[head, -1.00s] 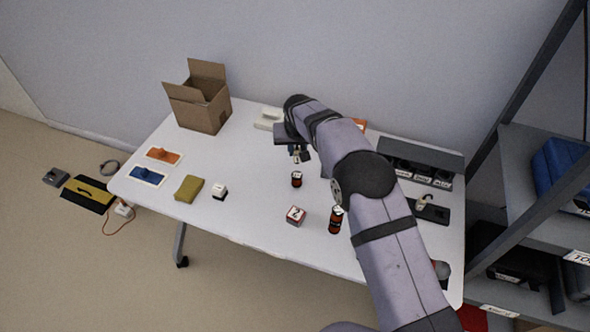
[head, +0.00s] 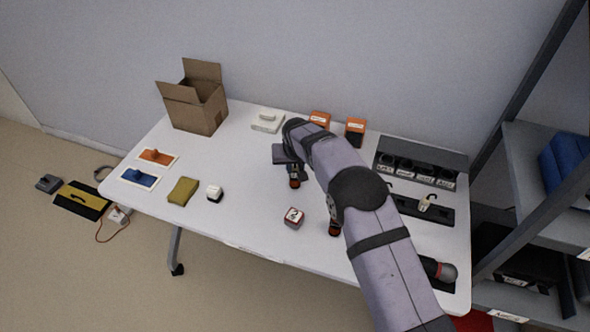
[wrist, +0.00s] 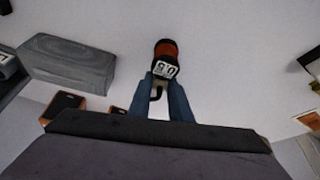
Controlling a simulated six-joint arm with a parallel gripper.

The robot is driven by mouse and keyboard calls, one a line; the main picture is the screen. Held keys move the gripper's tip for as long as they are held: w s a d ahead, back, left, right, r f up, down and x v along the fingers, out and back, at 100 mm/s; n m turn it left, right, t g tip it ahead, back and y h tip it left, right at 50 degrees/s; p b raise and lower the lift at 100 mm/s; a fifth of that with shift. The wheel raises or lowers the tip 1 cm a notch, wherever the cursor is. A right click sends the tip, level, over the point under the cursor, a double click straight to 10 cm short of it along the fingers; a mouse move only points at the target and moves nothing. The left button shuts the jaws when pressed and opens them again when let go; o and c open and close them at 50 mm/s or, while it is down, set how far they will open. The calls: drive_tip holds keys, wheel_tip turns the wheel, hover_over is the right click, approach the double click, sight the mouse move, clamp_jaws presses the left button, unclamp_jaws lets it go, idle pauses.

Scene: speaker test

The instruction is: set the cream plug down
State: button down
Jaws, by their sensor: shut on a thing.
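The cream plug (head: 267,116) appears to lie on a pale base (head: 262,127) at the back of the table, behind and left of my gripper (head: 293,168). My gripper is away from it, pointing down, with its blue fingers (wrist: 160,99) closed around the hook or top of a small orange-and-black weight. That weight (head: 294,183) is under the gripper in the head view and its white numbered label (wrist: 167,69) faces the wrist camera. I cannot tell whether the weight touches the table.
Orange boxes (head: 355,131) and a black rack (head: 420,170) are behind and right. An open carton (head: 197,105) is at the back left.

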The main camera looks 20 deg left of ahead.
drive_tip(key=shift+f, duration=0.1)
drive_tip(key=c, duration=1.6)
unclamp_jaws()
drive_tip(key=shift+c, duration=0.2)
drive_tip(key=shift+r, duration=0.3)
drive_tip(key=b+v, duration=0.2)
drive_tip(key=v, duration=0.9)
drive_tip(key=shift+s+r, duration=0.3)
drive_tip(key=shift+d, duration=0.15)
